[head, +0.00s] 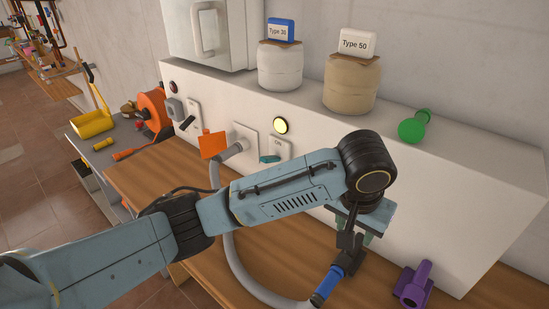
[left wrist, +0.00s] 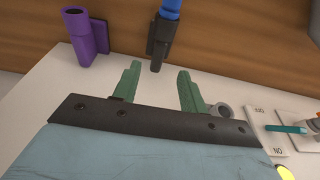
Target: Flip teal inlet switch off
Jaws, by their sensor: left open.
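The teal inlet switch (head: 270,158) sits on a white plate (head: 281,150) on the front of the white boiler, under a lit yellow lamp (head: 281,125). The plate reads ON near the lamp. In the left wrist view the teal lever (left wrist: 286,129) is at the right edge, between the two label ends of its plate; which end it leans toward is unclear. My left gripper (left wrist: 158,74) is open and empty, its green fingers apart. In the head view this gripper (head: 362,232) is right of the switch, not touching it. My right gripper is not in view.
A grey hose (head: 232,240) with a blue band (head: 328,283) and black end (left wrist: 160,42) hangs close to my left fingertips. A purple fitting (head: 413,285), an orange flag-like part (head: 213,145) and a green fitting (head: 414,126) are nearby. Jars stand on top.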

